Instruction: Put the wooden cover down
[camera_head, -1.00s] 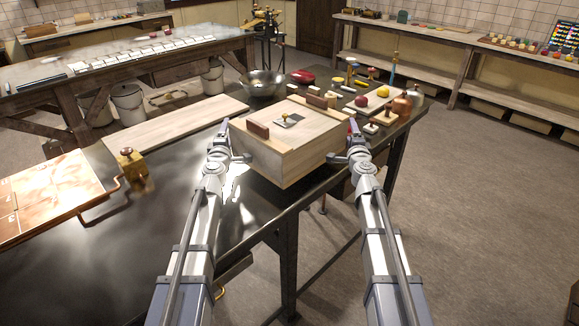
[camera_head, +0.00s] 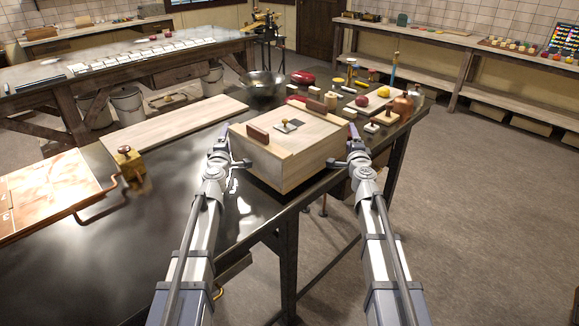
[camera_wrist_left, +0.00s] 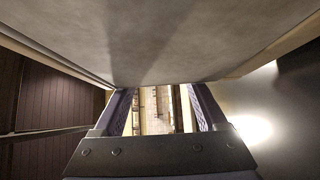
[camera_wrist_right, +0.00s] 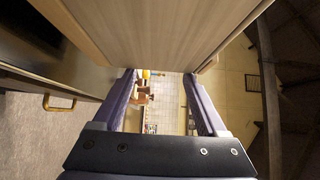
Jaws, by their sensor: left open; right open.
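The wooden cover (camera_head: 285,168) is a pale box shape with two dark brown blocks and a small brass-knobbed piece (camera_head: 288,124) on top. It is near the right edge of the dark table; its underside is hidden, so I cannot tell whether it touches the table. My left gripper (camera_head: 220,146) is at its left side and my right gripper (camera_head: 355,148) at its right side. Both are open. The wrist views show the gap between the fingers empty on the left (camera_wrist_left: 160,108) and right (camera_wrist_right: 163,100), with a pale panel close above each.
A long wooden board (camera_head: 175,122) and a copper panel (camera_head: 50,190) with a brass piece (camera_head: 128,162) lie to the left. A metal bowl (camera_head: 262,88) and several small objects, including a yellow ball (camera_head: 383,92), stand behind the cover. Dark table between is bare.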

